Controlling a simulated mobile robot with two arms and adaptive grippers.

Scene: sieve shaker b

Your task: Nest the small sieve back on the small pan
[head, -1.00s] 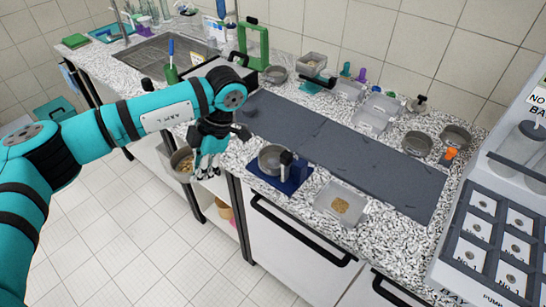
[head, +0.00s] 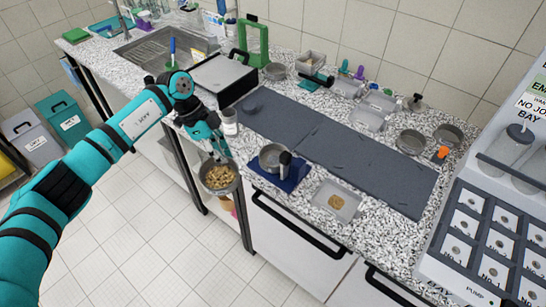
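My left gripper (head: 215,155) points down over the counter's front edge. Its fingers are at the rim of a round metal sieve (head: 205,182) filled with light brown pieces, and it holds the sieve in front of the counter. The fingertips are partly hidden at the rim. A small round metal pan (head: 270,158) sits on a blue base (head: 283,180) on the counter, to the right of the gripper, with a dark upright part beside it. The pan's inside looks empty. The sieve and the pan are apart. My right gripper is not in view.
A long dark mat (head: 330,150) covers the counter behind the pan. A clear tray (head: 336,202) with brown grains stands to the right. A white cup (head: 230,124) and a dark-sided box (head: 222,75) are behind the gripper. More metal pans (head: 410,142) stand at the back right.

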